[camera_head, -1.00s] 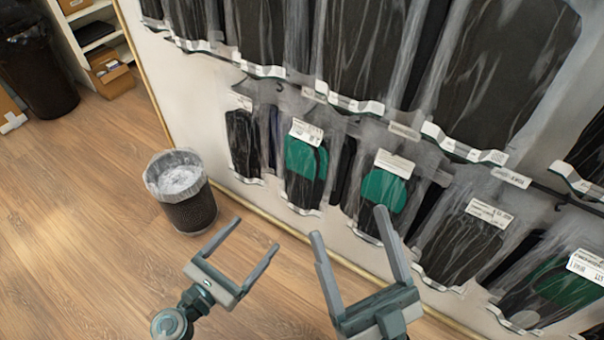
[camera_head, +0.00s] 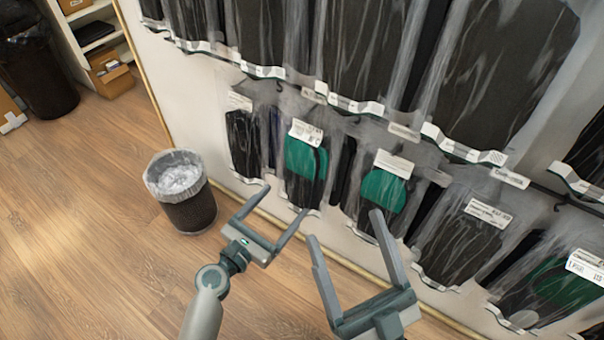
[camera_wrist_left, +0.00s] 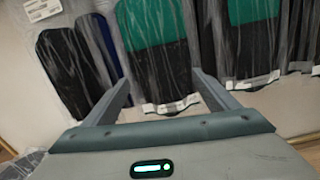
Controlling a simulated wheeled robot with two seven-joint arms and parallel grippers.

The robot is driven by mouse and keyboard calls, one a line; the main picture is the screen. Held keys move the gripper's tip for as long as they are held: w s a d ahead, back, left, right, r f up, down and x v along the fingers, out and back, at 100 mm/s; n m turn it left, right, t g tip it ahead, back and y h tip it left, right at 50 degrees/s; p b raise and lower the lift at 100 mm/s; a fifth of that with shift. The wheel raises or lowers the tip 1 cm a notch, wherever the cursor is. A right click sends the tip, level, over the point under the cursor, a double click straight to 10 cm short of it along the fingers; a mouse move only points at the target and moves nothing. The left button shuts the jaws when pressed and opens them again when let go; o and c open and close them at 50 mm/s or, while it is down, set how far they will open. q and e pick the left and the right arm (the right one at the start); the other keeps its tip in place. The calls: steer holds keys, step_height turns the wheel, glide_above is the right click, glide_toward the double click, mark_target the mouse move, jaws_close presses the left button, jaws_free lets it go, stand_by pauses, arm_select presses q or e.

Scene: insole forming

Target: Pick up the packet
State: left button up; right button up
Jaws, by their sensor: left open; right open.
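Several clear packets hang on the wall display. A packet with a green and black insole (camera_head: 305,165) hangs in the lower row, and another green and black packet (camera_head: 383,190) hangs to its right. A black packet (camera_head: 243,143) hangs to the left. My left gripper (camera_head: 286,198) is open and empty, just below and in front of the first green packet. In the left wrist view, that packet (camera_wrist_left: 158,55) shows beyond and between the open fingers. My right gripper (camera_head: 343,223) is open and empty, below and in front of the second green packet. Which packet is meant cannot be told.
A lined waste bin (camera_head: 188,207) stands on the wooden floor left of my left gripper. More packets (camera_head: 466,240) hang to the right, and large black ones (camera_head: 360,50) hang above. The floor at the lower left is clear.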

mark_target(298, 187)
steer(key=shift+w+r+y, duration=0.15)
steer(key=shift+y, duration=0.15)
arm_select(q)
steer(key=x, duration=0.4)
steer(key=shift+d+b, duration=0.2)
steer(key=shift+b, duration=0.15)
steer(key=shift+w+d, duration=0.25)
steer(key=shift+w, duration=0.2)
arm_select(e)
steer(key=shift+w+d+r+t, duration=0.1)
steer(key=shift+d+r+t, duration=0.25)
steer(key=shift+r, duration=0.15)
steer(key=shift+w+d+r+t, duration=0.1)
steer(key=shift+d+r+t, duration=0.15)
steer(key=shift+r+t, duration=0.15)
steer(key=shift+s+a+f, duration=0.1)
steer(key=shift+s+f, duration=0.05)
arm_select(q)
steer(key=c, duration=1.2)
arm_select(e)
steer(key=shift+f+g, duration=0.1)
steer(key=shift+g, duration=0.15)
